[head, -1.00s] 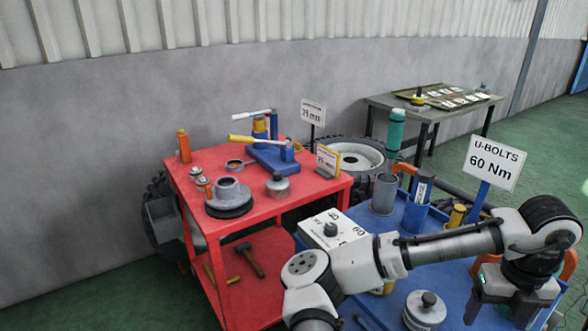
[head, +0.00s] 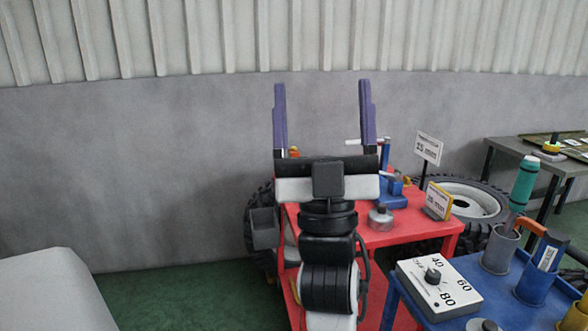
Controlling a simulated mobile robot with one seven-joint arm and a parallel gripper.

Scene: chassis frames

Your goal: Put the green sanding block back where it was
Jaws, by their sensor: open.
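I cannot make out a green sanding block in the head view. My gripper (head: 322,88) is raised in the middle of the view, its two purple fingers pointing up and wide apart. Only the grey wall shows between the fingers, so it is empty. My gripper and wrist hide much of the red cart (head: 412,233) behind them, including most of its top's left part.
A blue cart (head: 505,268) at the right bears a white dial box (head: 440,287), grey and blue cups and a teal-topped tool (head: 524,183). Small signs (head: 428,148) stand near the red cart. A dark table (head: 500,150) stands at far right.

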